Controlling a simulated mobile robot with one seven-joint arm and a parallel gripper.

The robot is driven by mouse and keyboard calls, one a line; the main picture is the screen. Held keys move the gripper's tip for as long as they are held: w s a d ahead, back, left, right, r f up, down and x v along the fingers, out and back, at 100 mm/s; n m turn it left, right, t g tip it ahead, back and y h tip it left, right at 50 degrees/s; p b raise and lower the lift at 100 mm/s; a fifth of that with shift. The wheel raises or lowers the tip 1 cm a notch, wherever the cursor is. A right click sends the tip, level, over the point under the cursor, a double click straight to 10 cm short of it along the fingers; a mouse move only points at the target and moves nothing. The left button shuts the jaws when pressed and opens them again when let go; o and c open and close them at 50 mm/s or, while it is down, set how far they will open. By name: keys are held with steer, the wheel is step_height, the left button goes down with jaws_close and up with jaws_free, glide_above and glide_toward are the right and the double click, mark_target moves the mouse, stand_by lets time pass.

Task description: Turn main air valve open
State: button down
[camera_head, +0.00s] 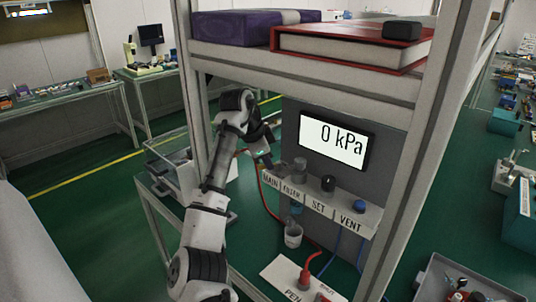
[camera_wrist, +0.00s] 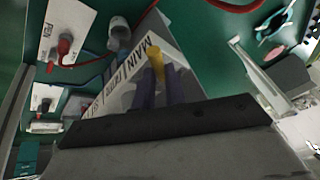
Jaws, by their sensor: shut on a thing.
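The main air valve shows in the wrist view as a yellow handle (camera_wrist: 157,60) beside the MAIN label. My gripper (camera_wrist: 160,82) has its two dark fingers closed around this handle. In the head view my gripper (camera_head: 263,158) reaches the left end of the valve shelf (camera_head: 318,203), above its MAIN label, and hides the valve there. The pressure display (camera_head: 336,141) above the shelf reads 0 kPa. I cannot tell the valve's exact angle.
Right of MAIN along the shelf are the FILTER, SET and VENT positions, with a black knob (camera_head: 328,183) and a blue knob (camera_head: 360,207). A red hose (camera_head: 270,211) hangs below. A rack post (camera_head: 414,150) stands at right; an upper shelf (camera_head: 300,72) holds a red book (camera_head: 345,48).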

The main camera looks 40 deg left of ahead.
steer(key=shift+w+a+m+h+p, duration=0.1)
steer(key=shift+a+m+h+p, duration=0.1)
steer(key=shift+m+p, duration=0.3)
steer(key=shift+w+a+m+h+p, duration=0.1)
steer(key=shift+m+h+p, duration=0.1)
steer(key=shift+m+p, duration=0.3)
steer(key=c, duration=1.5)
jaws_free()
steer(key=shift+o, duration=0.2)
steer(key=shift+f+b, duration=0.1)
steer(key=shift+b, duration=0.25)
